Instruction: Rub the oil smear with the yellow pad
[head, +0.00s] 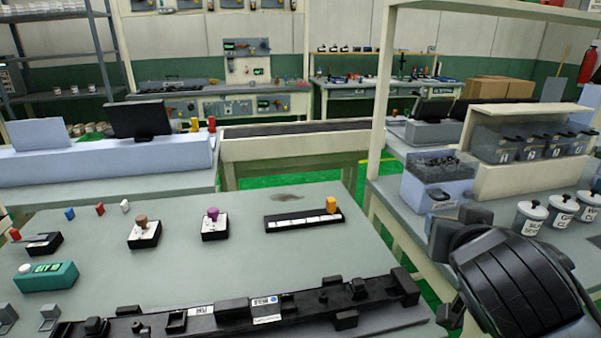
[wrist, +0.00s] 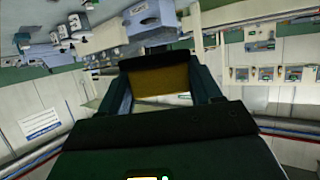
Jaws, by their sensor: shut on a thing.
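The oil smear (head: 287,197) is a faint brown patch on the grey table near its back edge, behind the black strip. My gripper (head: 441,212) is at the right in the head view, raised to the right of the table and well away from the smear. In the wrist view my gripper (wrist: 157,76) is shut on the yellow pad (wrist: 158,83), which looks brownish-yellow in shade between the fingers. The pad (head: 440,196) shows only in small part in the head view, at the gripper's tip.
A black strip with white cells (head: 300,220) and an orange-yellow block (head: 331,203) lies just in front of the smear. Black stamp-like stands (head: 145,236) are to its left. A long black fixture (head: 230,316) runs along the front. White-lidded pots (head: 530,215) stand at right.

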